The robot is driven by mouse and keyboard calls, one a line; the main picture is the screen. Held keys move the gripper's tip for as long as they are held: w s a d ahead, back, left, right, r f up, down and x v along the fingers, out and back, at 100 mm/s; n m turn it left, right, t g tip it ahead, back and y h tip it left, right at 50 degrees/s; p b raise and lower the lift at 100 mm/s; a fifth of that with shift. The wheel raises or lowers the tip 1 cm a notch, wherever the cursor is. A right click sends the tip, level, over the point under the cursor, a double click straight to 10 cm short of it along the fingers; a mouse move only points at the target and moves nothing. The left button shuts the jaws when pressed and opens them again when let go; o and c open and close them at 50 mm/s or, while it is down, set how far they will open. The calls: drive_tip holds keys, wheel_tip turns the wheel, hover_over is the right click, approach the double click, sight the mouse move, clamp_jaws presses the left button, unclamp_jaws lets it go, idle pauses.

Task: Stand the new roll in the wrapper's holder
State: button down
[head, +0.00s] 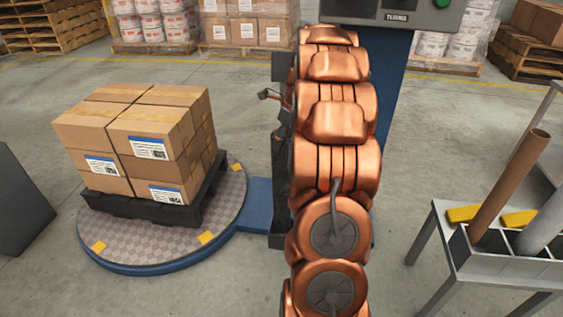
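The wrapper has a blue mast (392,75), a grey control box (400,12) and a round turntable (165,240). A dark carriage (279,180) shows on the left of the mast; it may be the roll holder, but my copper arm covers most of it. No roll shows in its visible part. At the right, a grey rack (500,262) holds a leaning brown cardboard tube (510,187) and a pale grey roll (541,228), cut off by the picture edge. The pale roll may be the new roll. My gripper cannot be made out; my arm's links fill the middle.
Stacked cartons (140,140) stand on a black pallet (150,208) on the turntable. A dark panel (20,205) is at the left edge. Wrapped pallets of buckets and boxes (245,25) line the back. Floor between the mast and the rack is clear.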

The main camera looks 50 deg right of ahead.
sight(281, 160)
drive_tip(key=shift+f+b, duration=1.05)
drive_tip(key=shift+f, duration=3.4)
drive_tip(key=shift+c, duration=0.6)
unclamp_jaws()
drive_tip(key=shift+f, duration=0.1)
